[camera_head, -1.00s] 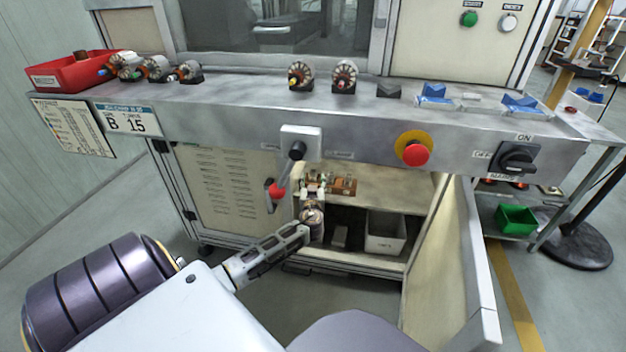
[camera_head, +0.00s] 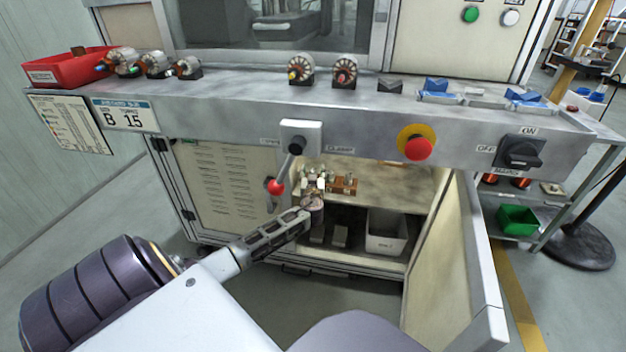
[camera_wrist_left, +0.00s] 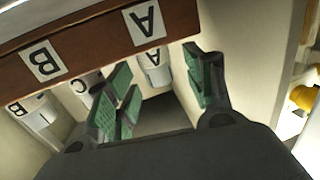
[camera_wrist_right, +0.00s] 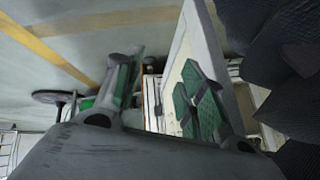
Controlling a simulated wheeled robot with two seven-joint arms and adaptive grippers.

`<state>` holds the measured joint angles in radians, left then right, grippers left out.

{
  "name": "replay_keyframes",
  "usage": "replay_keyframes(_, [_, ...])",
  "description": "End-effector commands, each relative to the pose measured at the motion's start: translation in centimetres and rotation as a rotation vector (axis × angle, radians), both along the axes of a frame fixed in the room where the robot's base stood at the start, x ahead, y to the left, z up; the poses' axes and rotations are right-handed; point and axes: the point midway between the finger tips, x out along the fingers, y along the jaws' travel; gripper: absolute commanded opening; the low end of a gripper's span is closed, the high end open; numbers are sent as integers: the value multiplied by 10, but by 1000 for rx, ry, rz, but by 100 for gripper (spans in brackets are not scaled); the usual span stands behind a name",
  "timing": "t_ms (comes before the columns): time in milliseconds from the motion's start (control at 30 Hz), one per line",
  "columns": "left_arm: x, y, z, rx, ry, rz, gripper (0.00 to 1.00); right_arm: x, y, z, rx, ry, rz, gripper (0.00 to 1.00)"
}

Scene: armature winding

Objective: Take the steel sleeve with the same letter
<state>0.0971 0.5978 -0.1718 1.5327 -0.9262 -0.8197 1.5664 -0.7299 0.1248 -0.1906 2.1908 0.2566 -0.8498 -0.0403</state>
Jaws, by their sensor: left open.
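The card (camera_head: 124,114) on the bench front reads B 15.
The open cabinet door (camera_head: 462,262) stands right of the opening. A white bin (camera_head: 386,238) sits on the cabinet floor. The red-knobbed lever (camera_head: 275,186) hangs just above my left arm. Wound armatures (camera_head: 344,72) stand on the bench.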

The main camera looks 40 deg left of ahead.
Motion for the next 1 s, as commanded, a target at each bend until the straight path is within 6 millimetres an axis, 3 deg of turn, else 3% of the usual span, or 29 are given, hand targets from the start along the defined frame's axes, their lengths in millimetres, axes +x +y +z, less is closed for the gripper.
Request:
replay_keyframes(500, [1, 1, 0, 0, 0, 0, 53, 9, 0, 6, 3, -19, -1, 40])
replay_keyframes(900, [1, 1, 0, 0, 0, 0, 2, 6, 2, 5, 6, -12, -5, 40])
replay_keyframes(1000, [1, 1, 0, 0, 0, 0, 2, 5, 2, 4, 6, -9, -5, 40])
